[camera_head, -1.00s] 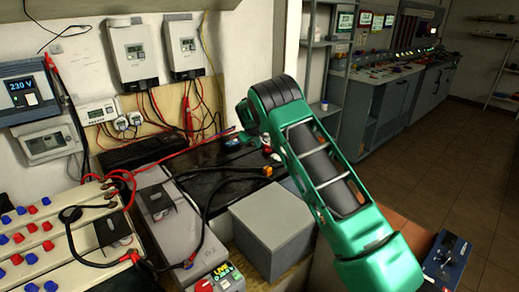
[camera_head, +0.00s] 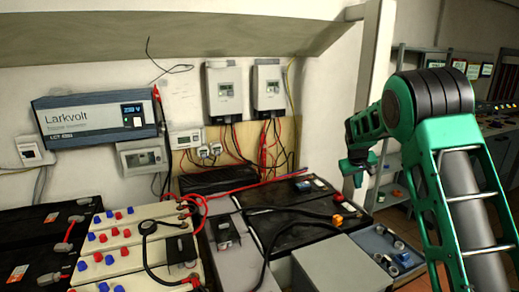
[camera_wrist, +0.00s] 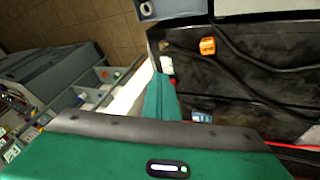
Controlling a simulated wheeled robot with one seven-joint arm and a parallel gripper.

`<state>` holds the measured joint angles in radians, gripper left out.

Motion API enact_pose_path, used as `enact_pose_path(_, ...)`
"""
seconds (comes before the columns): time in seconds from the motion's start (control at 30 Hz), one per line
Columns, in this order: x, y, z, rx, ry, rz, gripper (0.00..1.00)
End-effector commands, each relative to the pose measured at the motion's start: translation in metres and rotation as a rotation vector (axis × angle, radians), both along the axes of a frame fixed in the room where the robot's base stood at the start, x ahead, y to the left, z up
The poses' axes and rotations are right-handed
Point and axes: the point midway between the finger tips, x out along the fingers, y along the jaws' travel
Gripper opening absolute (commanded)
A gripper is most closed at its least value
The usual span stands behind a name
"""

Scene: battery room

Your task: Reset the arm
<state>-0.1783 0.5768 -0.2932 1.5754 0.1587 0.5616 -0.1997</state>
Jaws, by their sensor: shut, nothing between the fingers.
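My green and black arm (camera_head: 455,150) rises along the right side of the head view and bends over at its top. My gripper (camera_head: 356,178) hangs from its far end, pointing down, to the right of the black battery tops. The gripper looks shut, with nothing held. In the wrist view, the green gripper fingers (camera_wrist: 161,97) stick out past the dark edge of the wrist housing. They are beside a black battery top (camera_wrist: 245,85) and appear apart from it.
A Larkvolt inverter (camera_head: 100,113) and two white wall units (camera_head: 223,93) hang on the wall. A bench holds a white terminal block (camera_head: 120,235), black batteries (camera_head: 290,228) with loose cables, a grey box (camera_head: 340,268) and an open tray (camera_head: 385,242). Shelves (camera_head: 395,165) stand behind the arm.

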Motion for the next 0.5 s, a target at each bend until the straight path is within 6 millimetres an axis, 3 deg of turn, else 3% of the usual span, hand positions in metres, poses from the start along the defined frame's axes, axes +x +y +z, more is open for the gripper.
enact_pose_path(0.03,-0.023,-0.012,0.013,0.020,0.009,-0.033,0.00)
enact_pose_path(0.2,-0.097,-0.041,0.041,0.082,0.053,-0.135,0.00)
enact_pose_path(0.5,-0.239,-0.066,0.073,0.194,0.126,-0.293,0.00)
